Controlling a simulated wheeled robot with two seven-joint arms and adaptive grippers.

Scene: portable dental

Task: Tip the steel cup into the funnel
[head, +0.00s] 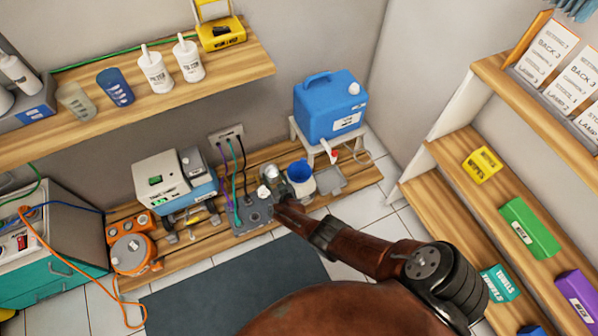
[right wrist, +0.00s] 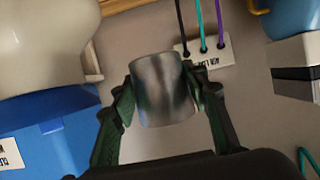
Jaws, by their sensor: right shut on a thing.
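The steel cup (right wrist: 163,90) is a plain grey metal cup, held between the two dark green fingers of my right gripper (right wrist: 166,98) in the right wrist view. In the head view my right gripper (head: 283,184) is low over the wooden bench, just left of the blue funnel (head: 299,171). The cup is small and partly hidden there, so its tilt and contents cannot be told. The funnel sits in the mouth of a white container (head: 302,187), its wide end up. The cup is beside the funnel, apart from it. My left gripper is out of view.
A grey block (head: 252,218) stands left of the gripper. A blue canister (head: 330,106) rests on a white stand behind the funnel. A white and blue machine (head: 172,182) is further left. Shelves (head: 468,190) line the right. A dark mat (head: 235,288) covers floor in front.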

